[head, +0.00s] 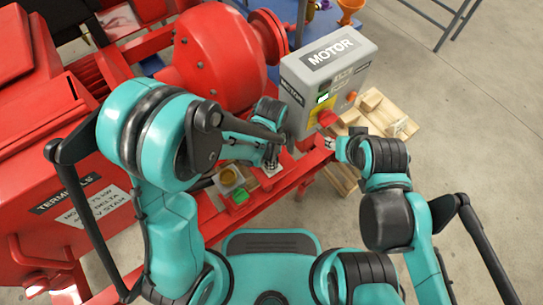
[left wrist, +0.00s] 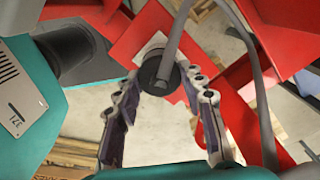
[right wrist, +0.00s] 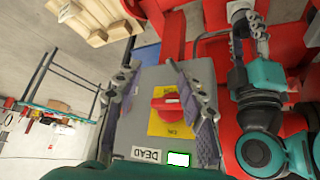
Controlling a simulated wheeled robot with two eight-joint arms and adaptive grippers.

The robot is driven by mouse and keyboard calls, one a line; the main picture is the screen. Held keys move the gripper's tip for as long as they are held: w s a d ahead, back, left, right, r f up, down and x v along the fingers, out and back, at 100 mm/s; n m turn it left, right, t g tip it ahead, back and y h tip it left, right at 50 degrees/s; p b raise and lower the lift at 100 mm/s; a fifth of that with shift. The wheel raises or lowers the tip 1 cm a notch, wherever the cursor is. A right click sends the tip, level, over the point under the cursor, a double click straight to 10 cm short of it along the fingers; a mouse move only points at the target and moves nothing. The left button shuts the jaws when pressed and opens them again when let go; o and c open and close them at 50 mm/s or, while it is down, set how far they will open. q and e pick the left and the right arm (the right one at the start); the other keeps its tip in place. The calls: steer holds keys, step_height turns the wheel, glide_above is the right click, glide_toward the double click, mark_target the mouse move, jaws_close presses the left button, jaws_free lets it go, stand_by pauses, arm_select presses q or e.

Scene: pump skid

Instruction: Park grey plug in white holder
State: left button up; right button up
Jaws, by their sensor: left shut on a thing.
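The dark grey plug (left wrist: 158,76), with a grey cable looping from it, sits between the fingertips of my left gripper (left wrist: 160,82) in the left wrist view. My left gripper (head: 270,158) is shut on it, low over the red skid frame in the head view. A small white plate (left wrist: 152,46), likely the white holder, shows right behind the plug; it also shows under the gripper in the head view (head: 270,170). I cannot tell whether the plug is seated in it. My right gripper (right wrist: 160,85) is open and empty in front of the motor box's red knob (right wrist: 166,104).
The grey motor box (head: 325,82) stands beside the red pump (head: 215,60). A wooden pallet (head: 375,107) lies behind the right gripper.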

arm_select(q)
steer(key=o, duration=1.4)
steer(key=shift+c, duration=0.2)
step_height(320, 180, up, 12)
steer(key=shift+r, duration=0.1)
steer(key=s+a+r+n+t, duration=0.2)
steer(key=a+r+n+t, duration=0.1)
steer(key=a+n, duration=0.5)
steer(key=s+a+r+n+t, duration=0.3)
steer(key=a+n+t, duration=0.1)
steer(key=a+n, duration=0.5)
steer(key=shift+a+r+n, duration=0.3)
steer(key=shift+a+r, duration=0.1)
steer(key=shift+a, duration=0.05)
